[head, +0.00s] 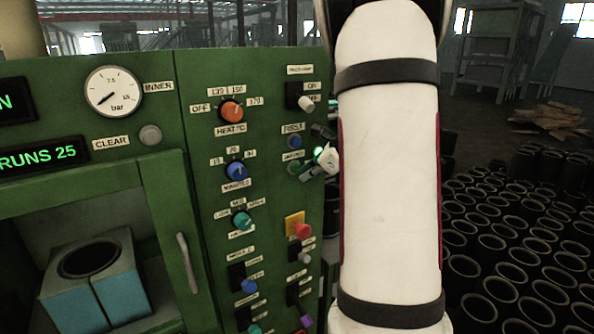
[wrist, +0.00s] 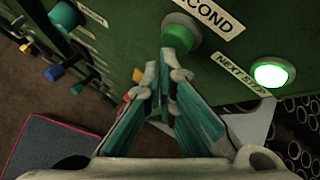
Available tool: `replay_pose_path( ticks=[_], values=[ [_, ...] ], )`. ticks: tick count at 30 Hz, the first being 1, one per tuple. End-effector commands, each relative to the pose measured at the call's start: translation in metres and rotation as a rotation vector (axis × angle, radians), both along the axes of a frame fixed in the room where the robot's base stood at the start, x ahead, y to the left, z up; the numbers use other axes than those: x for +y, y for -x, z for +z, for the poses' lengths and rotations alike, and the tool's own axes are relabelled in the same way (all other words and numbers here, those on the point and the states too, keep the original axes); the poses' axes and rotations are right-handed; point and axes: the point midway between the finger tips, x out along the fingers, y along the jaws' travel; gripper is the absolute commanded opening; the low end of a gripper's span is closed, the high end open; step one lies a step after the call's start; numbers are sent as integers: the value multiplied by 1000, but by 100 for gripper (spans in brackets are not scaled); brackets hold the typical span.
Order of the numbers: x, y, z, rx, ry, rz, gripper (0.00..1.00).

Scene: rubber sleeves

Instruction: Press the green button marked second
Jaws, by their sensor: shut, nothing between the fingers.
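The green button (wrist: 182,33) sits on the panel in the wrist view, beside a label partly cut off by the frame that reads "COND". In the head view a small green button (head: 293,168) shows just left of my gripper (head: 325,160), its label too small to read surely. My gripper (wrist: 166,72) is shut and empty, its fingertips close to the green button's lower left edge in the wrist view. I cannot tell whether they touch it. My white arm hides part of the panel's right side in the head view.
A lit green-white button (wrist: 271,74) labelled "NEXT STEP" is close by on the right. Around are a blue button (head: 294,142), a red knob on a yellow plate (head: 298,226) and several dials. Black sleeves (head: 500,250) cover the floor at right.

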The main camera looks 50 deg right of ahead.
Motion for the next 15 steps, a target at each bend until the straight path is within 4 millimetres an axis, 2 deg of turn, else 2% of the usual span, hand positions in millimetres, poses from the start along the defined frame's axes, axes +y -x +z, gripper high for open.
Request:
replay_pose_path(
  ticks=[15],
  values=[
    [-1,-5,0,0,0,0,0]
  ],
)
